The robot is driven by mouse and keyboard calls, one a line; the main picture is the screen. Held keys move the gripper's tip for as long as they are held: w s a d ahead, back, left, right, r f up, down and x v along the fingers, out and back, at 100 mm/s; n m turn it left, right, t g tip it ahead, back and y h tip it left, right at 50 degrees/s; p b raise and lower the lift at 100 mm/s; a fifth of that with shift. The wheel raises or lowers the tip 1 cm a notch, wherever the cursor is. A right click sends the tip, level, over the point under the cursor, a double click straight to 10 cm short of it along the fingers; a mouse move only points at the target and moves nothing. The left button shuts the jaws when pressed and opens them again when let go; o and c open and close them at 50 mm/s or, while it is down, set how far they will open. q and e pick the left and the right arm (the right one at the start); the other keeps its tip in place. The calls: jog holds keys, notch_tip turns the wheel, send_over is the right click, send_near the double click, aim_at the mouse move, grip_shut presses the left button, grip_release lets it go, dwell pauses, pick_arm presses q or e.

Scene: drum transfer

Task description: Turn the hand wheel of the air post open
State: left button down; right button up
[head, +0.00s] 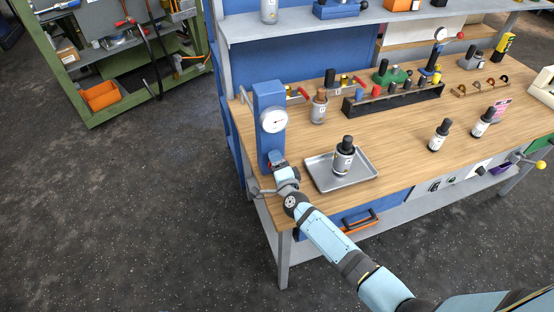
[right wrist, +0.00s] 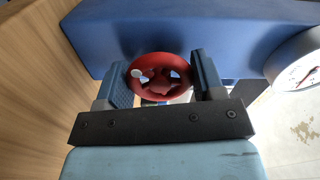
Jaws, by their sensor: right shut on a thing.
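The air post is a blue upright box (head: 269,100) at the left end of the wooden bench, with a round white gauge (head: 273,120) on its front. Its red hand wheel (right wrist: 160,77) shows in the right wrist view, between the two blue finger pads. My right gripper (right wrist: 163,80) is shut on the wheel's rim, one finger on each side. In the head view my right gripper (head: 278,165) is at the lower part of the post and mostly covers the wheel. My left gripper is not in view.
A metal tray (head: 365,180) with a dark-capped bottle (head: 344,156) stands just right of the post. A grey canister (head: 319,107) and a black rack (head: 392,104) stand behind. Two more bottles stand farther right. The bench front between is clear.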

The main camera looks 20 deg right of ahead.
jog(key=n+p, duration=0.1)
jog(key=n, duration=0.2)
jog(key=shift+r+n, duration=0.1)
jog(key=shift+n, duration=0.3)
jog(key=shift+n+p, duration=1)
jog(key=shift+n, duration=1.3)
jog(key=o, duration=0.9)
